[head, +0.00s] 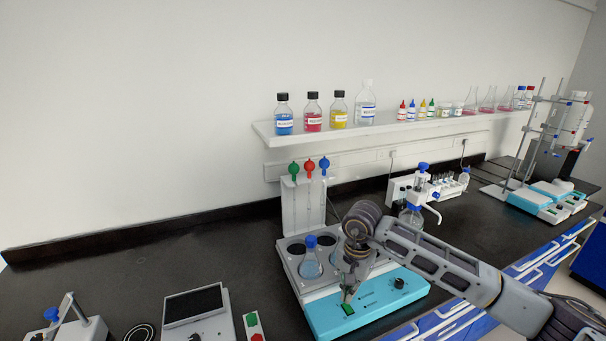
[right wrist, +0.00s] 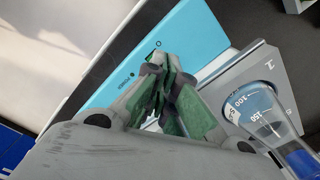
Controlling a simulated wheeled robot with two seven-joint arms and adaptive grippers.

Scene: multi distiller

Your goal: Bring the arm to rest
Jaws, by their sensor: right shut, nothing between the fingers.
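My right gripper (head: 348,294) hangs fingers down over the blue front panel (head: 335,318) of the multi distiller, just in front of its grey heating block. Its fingers are closed with nothing between them. The right wrist view also shows the right gripper (right wrist: 158,62) shut, its green pads together, over the blue panel (right wrist: 180,50). I cannot tell if the fingertips touch the panel. A flask with blue liquid and a blue stopper (head: 311,262) sits in a left well of the block. This flask (right wrist: 262,108) also shows close beside the gripper in the right wrist view. My left gripper is not in view.
A wall shelf (head: 380,129) holds several bottles and flasks. A balance-like device with a dark plate (head: 193,306) and a red-green button box (head: 254,326) stand at front left. A bottle-top dispenser (head: 415,205) stands behind my right arm.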

